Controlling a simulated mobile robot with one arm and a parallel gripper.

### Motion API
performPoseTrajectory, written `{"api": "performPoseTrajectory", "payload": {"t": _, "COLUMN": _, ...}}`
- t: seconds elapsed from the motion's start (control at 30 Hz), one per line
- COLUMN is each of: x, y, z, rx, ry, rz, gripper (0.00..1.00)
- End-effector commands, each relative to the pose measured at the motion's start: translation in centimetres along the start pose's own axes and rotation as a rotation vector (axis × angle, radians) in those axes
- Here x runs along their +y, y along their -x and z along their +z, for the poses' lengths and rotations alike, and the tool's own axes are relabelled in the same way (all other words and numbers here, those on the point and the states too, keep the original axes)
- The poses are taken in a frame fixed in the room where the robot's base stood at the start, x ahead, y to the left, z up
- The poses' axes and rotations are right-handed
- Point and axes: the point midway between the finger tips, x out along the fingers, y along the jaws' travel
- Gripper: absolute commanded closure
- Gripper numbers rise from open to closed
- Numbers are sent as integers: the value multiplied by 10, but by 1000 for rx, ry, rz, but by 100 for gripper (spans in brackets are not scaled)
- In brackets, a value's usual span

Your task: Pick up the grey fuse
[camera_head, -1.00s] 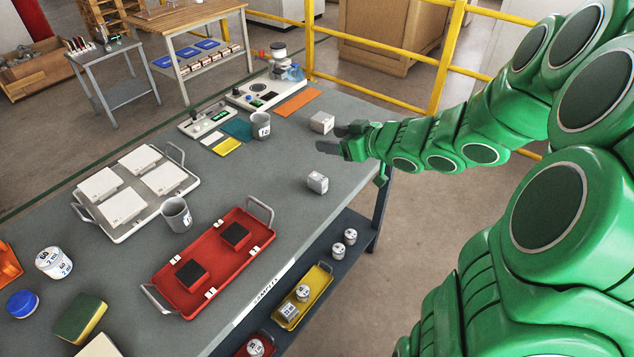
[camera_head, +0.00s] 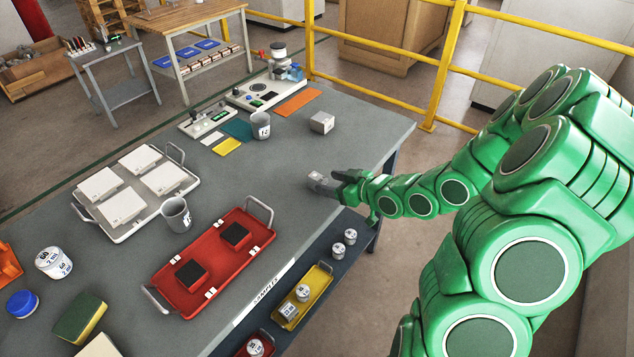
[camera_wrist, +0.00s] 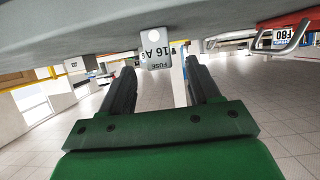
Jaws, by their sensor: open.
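The grey fuse (camera_head: 317,179) is a small block on the grey table near its right edge. In the wrist view the fuse (camera_wrist: 159,47) shows a printed face reading "16 A FUSE", upside down. My gripper (camera_head: 333,184) is at the fuse, coming from the right, low over the table. In the wrist view its two dark fingers (camera_wrist: 161,68) are open, one on each side of the fuse, with gaps visible between. I cannot tell how far the fingertips reach past its near face. A similar grey block (camera_head: 321,122) stands farther back on the table.
A red tray (camera_head: 213,264) with raised handles and dark blocks lies left of my gripper. A shelf below holds a yellow tray (camera_head: 317,289). Bare tabletop surrounds the fuse.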

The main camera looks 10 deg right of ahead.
Motion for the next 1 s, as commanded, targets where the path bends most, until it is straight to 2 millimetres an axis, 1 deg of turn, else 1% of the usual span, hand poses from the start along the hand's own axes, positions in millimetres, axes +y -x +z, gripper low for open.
{"api": "performPoseTrajectory", "payload": {"t": 0.3, "x": 0, "y": -21, "z": -1, "rx": 3, "ry": 0, "rz": -1, "gripper": 38}}
{"api": "performPoseTrajectory", "payload": {"t": 0.53, "x": -1, "y": -32, "z": -1, "rx": 2, "ry": 0, "rz": -2, "gripper": 38}}
{"api": "performPoseTrajectory", "payload": {"t": 0.8, "x": -1, "y": -58, "z": 0, "rx": 0, "ry": -1, "rz": -3, "gripper": 38}}
{"api": "performPoseTrajectory", "payload": {"t": 1.0, "x": 0, "y": -72, "z": -1, "rx": 1, "ry": -1, "rz": 0, "gripper": 38}}
